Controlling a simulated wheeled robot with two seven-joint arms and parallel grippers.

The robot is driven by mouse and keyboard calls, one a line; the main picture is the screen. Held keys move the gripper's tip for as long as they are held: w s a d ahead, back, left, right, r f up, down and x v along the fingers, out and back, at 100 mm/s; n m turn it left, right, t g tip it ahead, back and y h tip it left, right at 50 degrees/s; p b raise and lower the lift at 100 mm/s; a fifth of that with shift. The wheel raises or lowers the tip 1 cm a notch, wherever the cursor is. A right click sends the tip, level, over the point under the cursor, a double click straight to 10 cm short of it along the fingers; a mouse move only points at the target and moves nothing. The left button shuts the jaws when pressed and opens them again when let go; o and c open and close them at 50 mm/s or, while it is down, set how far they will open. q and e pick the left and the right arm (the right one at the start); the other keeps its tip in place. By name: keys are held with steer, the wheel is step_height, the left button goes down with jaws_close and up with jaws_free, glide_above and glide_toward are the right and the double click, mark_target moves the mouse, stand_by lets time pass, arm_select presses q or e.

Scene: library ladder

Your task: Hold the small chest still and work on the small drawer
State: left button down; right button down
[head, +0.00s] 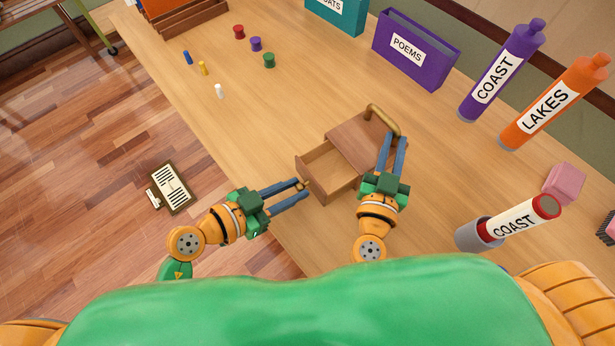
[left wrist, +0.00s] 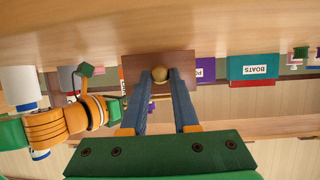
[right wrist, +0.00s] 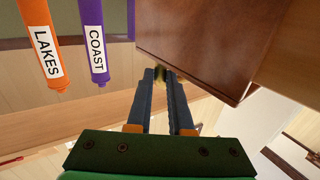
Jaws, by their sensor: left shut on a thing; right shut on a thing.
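The small wooden chest (head: 355,135) stands on the table with its small drawer (head: 328,172) pulled well out toward the lower left. The drawer looks empty inside. My left gripper (head: 304,186) is shut on the round brass knob at the drawer's front; the knob (left wrist: 160,74) and the drawer front (left wrist: 135,68) also show in the left wrist view. My right gripper (head: 393,140) is shut on the brass handle (head: 376,114) of the chest. In the right wrist view the chest (right wrist: 195,45) fills the top, and the gripped part of the handle is mostly hidden by the fingers.
A purple POEMS box (head: 415,48), a purple COAST tube (head: 502,70) and an orange LAKES tube (head: 555,100) stand behind. A COAST scroll in a grey holder (head: 475,235) and a pink block (head: 564,183) are right. Several small pegs and spools lie left; table between is clear.

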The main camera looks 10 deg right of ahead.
arm_select(q)
steer(key=c, duration=0.7)
jaws_free()
steer(key=shift+o, duration=0.2)
steer(key=v, duration=1.2)
arm_select(e)
steer(key=c, duration=0.7)
jaws_free()
steer(key=shift+c, duration=0.2)
